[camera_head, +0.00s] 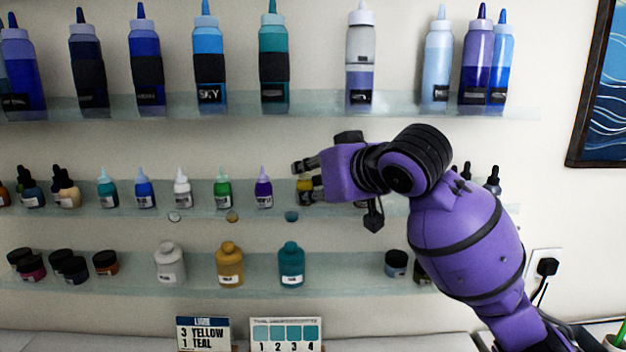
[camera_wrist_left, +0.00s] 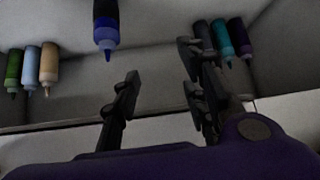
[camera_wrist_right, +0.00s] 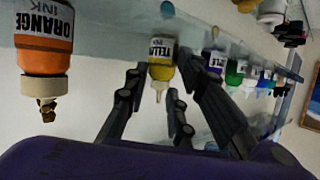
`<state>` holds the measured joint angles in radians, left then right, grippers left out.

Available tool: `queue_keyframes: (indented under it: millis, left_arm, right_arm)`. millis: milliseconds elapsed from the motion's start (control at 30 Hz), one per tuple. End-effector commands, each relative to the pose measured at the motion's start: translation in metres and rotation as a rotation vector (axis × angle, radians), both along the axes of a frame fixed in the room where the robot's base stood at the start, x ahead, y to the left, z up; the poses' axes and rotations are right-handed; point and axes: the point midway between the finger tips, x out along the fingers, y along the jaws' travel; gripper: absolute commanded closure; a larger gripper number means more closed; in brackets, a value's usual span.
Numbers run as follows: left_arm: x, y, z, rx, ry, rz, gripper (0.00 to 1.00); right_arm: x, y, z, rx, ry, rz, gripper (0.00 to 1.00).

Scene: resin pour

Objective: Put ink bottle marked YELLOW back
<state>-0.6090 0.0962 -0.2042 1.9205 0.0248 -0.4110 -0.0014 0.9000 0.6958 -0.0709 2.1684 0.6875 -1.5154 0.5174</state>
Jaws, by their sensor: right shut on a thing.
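The yellow ink bottle (camera_wrist_right: 161,58) has a pale label reading YELLOW and a yellow nozzle. My right gripper (camera_wrist_right: 160,78) is shut on it, with a finger on each side. In the head view a small yellow part of the bottle (camera_head: 304,186) shows at my right gripper (camera_head: 309,182), at the middle shelf's (camera_head: 225,211) level beside the purple ink bottle (camera_head: 264,188); the arm hides the rest. I cannot tell whether its base touches the shelf. My left gripper (camera_wrist_left: 158,82) shows only in its wrist view, open with nothing between its fingers.
Green (camera_head: 222,188), white (camera_head: 181,188) and other small ink bottles stand left of the purple one. The orange ink bottle (camera_wrist_right: 44,38) is close to my right gripper. Tall bottles line the upper shelf (camera_head: 310,101); jars stand on the lower shelf (camera_head: 130,277).

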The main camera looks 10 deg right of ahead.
Motion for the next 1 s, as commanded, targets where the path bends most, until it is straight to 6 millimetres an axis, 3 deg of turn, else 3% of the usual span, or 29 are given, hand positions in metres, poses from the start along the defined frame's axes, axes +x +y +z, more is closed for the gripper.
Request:
queue_keyframes:
  millis: [133,300,333,400,800,1000]
  left_arm:
    - [0.008,-0.003,0.004,-0.004,-0.015,-0.001,0.6]
    - [-0.01,0.001,-0.005,-0.001,0.019,0.005,0.6]
    - [-0.013,0.001,-0.007,0.0,0.024,0.005,0.6]
    - [-0.015,0.002,-0.008,0.001,0.029,0.005,0.6]
    - [-0.005,0.001,-0.003,0.001,0.01,0.001,0.6]
    - [-0.004,0.001,-0.003,0.001,0.008,0.001,0.6]
  right_arm:
    - [0.0,0.0,-0.004,-0.002,0.009,0.002,1.0]
    - [0.0,0.0,-0.008,-0.002,0.009,0.002,1.0]
    - [0.0,0.0,-0.008,-0.002,0.009,0.002,0.76]
    - [0.001,0.0,-0.008,-0.002,0.009,0.002,0.68]
    - [-0.001,0.001,-0.004,-0.003,0.009,0.003,0.68]
    - [-0.03,-0.011,0.011,-0.004,0.005,0.002,0.68]
